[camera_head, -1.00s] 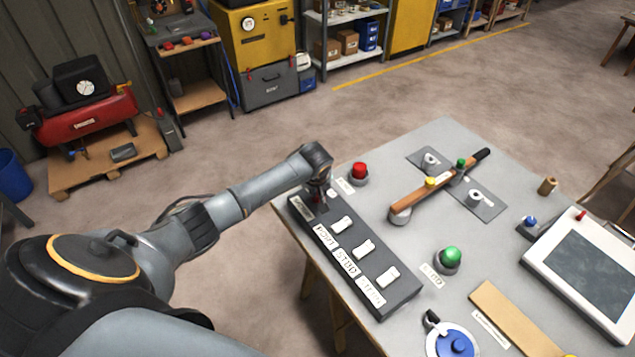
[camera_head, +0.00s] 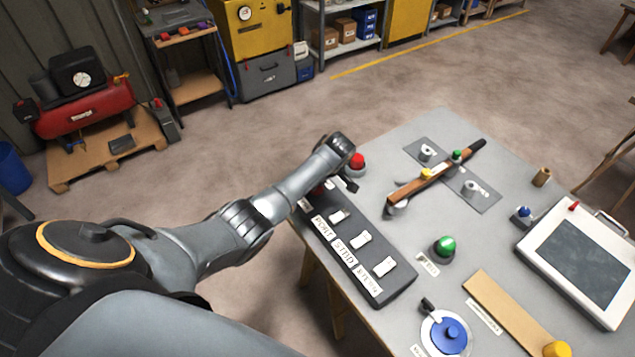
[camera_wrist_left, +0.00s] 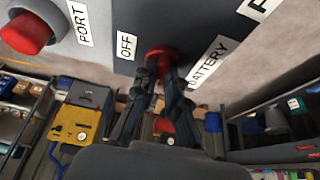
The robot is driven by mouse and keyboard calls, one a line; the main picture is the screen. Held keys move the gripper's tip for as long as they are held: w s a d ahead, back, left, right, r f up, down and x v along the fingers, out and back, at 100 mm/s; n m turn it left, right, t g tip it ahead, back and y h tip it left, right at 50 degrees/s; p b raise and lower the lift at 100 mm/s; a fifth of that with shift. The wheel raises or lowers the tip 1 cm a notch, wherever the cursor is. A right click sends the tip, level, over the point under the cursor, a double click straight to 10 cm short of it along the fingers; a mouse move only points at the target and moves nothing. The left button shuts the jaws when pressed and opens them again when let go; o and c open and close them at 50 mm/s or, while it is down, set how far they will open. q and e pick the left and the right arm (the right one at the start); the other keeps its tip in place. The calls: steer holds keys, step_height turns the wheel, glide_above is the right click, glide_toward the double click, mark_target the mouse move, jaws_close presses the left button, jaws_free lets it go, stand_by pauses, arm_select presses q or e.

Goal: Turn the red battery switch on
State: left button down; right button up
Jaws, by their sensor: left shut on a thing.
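The red battery switch (camera_wrist_left: 158,54) shows in the left wrist view between the OFF label (camera_wrist_left: 126,45) and the BATTERY label (camera_wrist_left: 208,62). The two dark fingers of my left gripper (camera_wrist_left: 163,78) are closed on it. In the head view my left gripper (camera_head: 332,186) is at the far left end of a dark grey switch panel (camera_head: 378,262), and only a bit of red shows beside it. The arm and fingers hide most of the switch there. Which way the switch is turned cannot be told. My right gripper is not in view.
White rocker switches (camera_head: 361,237) line the panel. A red button (camera_head: 357,160) stands close to the left wrist, a green button (camera_head: 445,246) further right. A wooden-handled lever (camera_head: 435,173), a screen (camera_head: 585,262) and a blue knob (camera_head: 451,334) are also on the table.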

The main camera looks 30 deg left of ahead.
arm_select(q)
steer(key=shift+a, duration=0.1)
stand_by(0.4)
steer(key=c, duration=1.4)
jaws_free()
steer(key=shift+r, duration=0.1)
steer(key=v, duration=1.1)
steer(key=shift+d+r, duration=0.3)
steer(key=shift+r, duration=0.05)
